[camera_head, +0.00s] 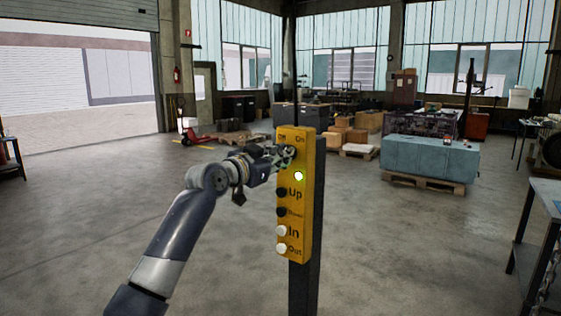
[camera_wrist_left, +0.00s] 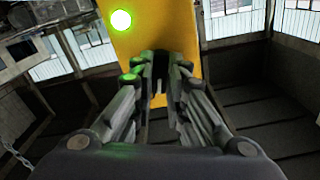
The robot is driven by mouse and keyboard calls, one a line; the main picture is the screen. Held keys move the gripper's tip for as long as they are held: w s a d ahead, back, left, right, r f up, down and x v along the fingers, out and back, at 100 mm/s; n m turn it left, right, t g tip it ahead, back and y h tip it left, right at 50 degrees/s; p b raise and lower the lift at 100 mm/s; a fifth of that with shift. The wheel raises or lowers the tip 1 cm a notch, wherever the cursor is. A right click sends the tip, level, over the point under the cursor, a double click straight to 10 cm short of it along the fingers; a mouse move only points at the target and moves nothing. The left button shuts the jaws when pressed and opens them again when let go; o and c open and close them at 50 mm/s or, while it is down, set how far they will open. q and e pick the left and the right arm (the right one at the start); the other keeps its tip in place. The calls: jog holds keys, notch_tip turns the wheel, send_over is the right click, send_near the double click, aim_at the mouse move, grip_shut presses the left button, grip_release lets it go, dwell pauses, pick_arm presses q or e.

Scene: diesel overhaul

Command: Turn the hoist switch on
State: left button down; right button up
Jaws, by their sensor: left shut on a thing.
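A yellow control box (camera_head: 305,215) stands upright on a dark post in the head view. It has a switch at the top, with an "On" label at its upper right. A lit green lamp (camera_head: 299,176) sits below the switch, and it also glows in the left wrist view (camera_wrist_left: 121,20). My left gripper (camera_head: 286,155) is at the top of the box, its fingers shut on the hoist switch. In the left wrist view the fingers (camera_wrist_left: 160,78) close around a dark part against the yellow panel. The fingers mostly hide the switch, so its exact angle cannot be read.
Dark buttons marked "Up" (camera_head: 281,192) and another below, then white "In" (camera_head: 281,230) and "Out" (camera_head: 281,249) buttons, line the box under the lamp. A blue-grey block on a pallet (camera_head: 428,158) stands behind right. A table (camera_head: 545,195) is at the right edge.

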pick_arm(q)
jog(key=m, duration=0.5)
jog(key=shift+m, duration=0.3)
dwell(0.4)
jog(key=c, duration=1.6)
grip_release()
jog(key=v, duration=1.2)
